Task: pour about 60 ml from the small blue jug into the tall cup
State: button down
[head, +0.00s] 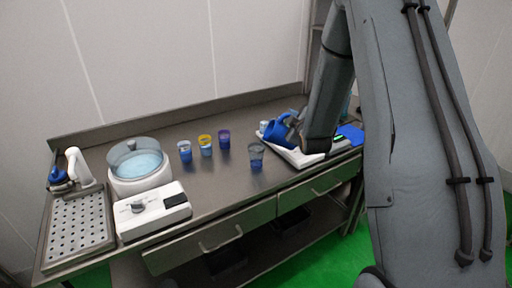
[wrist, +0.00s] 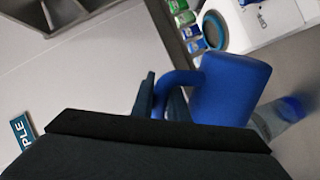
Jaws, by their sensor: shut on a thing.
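The small blue jug (head: 277,132) is in my gripper (head: 298,124), above the left part of a white tray-like base in the head view. In the wrist view the jug (wrist: 232,88) fills the middle right, and the fingers of my gripper (wrist: 162,100) are shut on its handle. The jug looks somewhat tilted in the head view; its contents are hidden. In the wrist view a clear cup (wrist: 280,117) shows partly behind the jug.
Several small coloured cups (head: 205,145) stand left of the tall cup. A blue pad (head: 351,134) lies at right. The bench front is clear.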

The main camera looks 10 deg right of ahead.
jog(key=shift+a+r, duration=0.2)
jog(key=shift+r, duration=0.1)
dwell(0.6)
jog(key=shift+d+f, duration=0.1)
jog(key=d+f+m+b, duration=0.3)
jog(key=f+m+b, duration=0.1)
jog(key=f+b, duration=0.1)
jog(key=shift+s+d+f+t+y, duration=0.3)
jog(key=shift+s+t+y, duration=0.05)
jog(key=shift+t+y, duration=0.05)
dwell(1.8)
jog(key=shift+s+d+f+m+b, duration=0.15)
jog(key=shift+d+f+m+b, duration=0.15)
jog(key=shift+d+m, duration=0.45)
jog(key=shift+s+d+f+m+b, duration=0.1)
jog(key=shift+d+f+m+b, duration=0.2)
jog(key=shift+d+m, duration=0.4)
jog(key=shift+s+d+f+m+t+b, duration=0.1)
jog(key=shift+d+f+m+t+b, duration=0.15)
jog(key=shift+d+m, duration=0.25)
jog(key=shift+s+d+f+m+t+b, duration=0.15)
jog(key=shift+d+f+m+b, duration=0.1)
jog(key=shift+m, duration=0.4)
jog(key=shift+d+f+m+b, duration=0.25)
jog(key=shift+f+m+b, duration=0.1)
jog(key=shift+f+m, duration=0.15)
jog(key=shift+d+f+m+b, duration=0.2)
jog(key=shift+f+m+b, duration=0.15)
jog(key=shift+f+m, duration=0.1)
